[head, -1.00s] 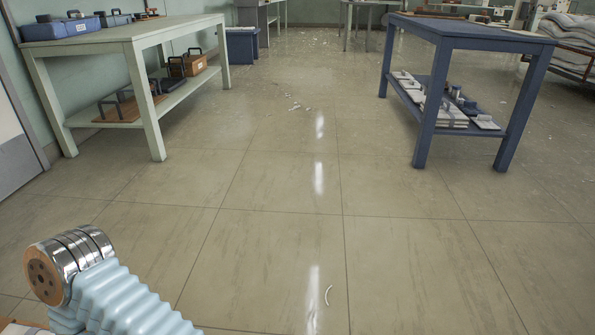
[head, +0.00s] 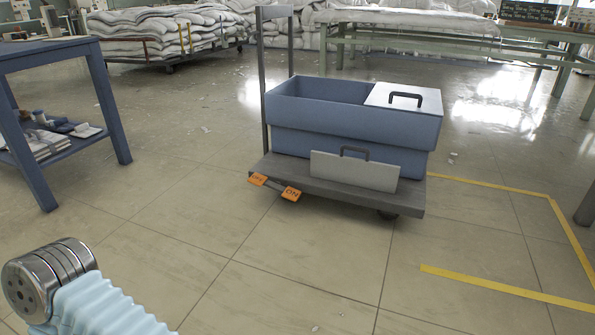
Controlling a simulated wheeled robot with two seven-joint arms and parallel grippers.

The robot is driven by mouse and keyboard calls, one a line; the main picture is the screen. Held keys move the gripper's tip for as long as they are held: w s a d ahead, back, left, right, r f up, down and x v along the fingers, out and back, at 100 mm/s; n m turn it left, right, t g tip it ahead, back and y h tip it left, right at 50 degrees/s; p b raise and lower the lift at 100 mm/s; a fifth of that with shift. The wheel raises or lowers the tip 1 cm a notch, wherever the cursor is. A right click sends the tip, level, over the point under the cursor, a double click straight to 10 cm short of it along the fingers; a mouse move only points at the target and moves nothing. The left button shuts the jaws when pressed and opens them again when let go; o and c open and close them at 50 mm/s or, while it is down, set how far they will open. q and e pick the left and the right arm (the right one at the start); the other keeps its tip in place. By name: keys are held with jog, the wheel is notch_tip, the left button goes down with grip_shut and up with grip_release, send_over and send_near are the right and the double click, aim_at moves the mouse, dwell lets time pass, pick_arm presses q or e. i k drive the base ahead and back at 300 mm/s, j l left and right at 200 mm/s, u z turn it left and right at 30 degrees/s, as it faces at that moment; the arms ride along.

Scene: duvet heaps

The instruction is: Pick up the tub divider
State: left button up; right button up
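A pale flat panel with a dark handle on its top edge (head: 353,172), which looks like the tub divider, stands on edge on the trolley deck. It is in front of a blue tub (head: 340,135) and close against it; I cannot tell whether they touch. A second pale panel with a dark handle (head: 404,98) lies flat over the right part of the tub's top. The left part of the tub is open, its floor hidden. Neither gripper is in view; only a part of my arm shows at the lower left.
The grey trolley (head: 413,199) has an upright handle frame at its left and two orange tags (head: 291,194) on its front-left edge. Yellow floor tape (head: 505,289) lies to the right. A blue table (head: 103,100) stands at left. The near floor is mostly clear, with small scraps.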

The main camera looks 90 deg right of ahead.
aim_at(367, 174)
jog(key=z, duration=3.3)
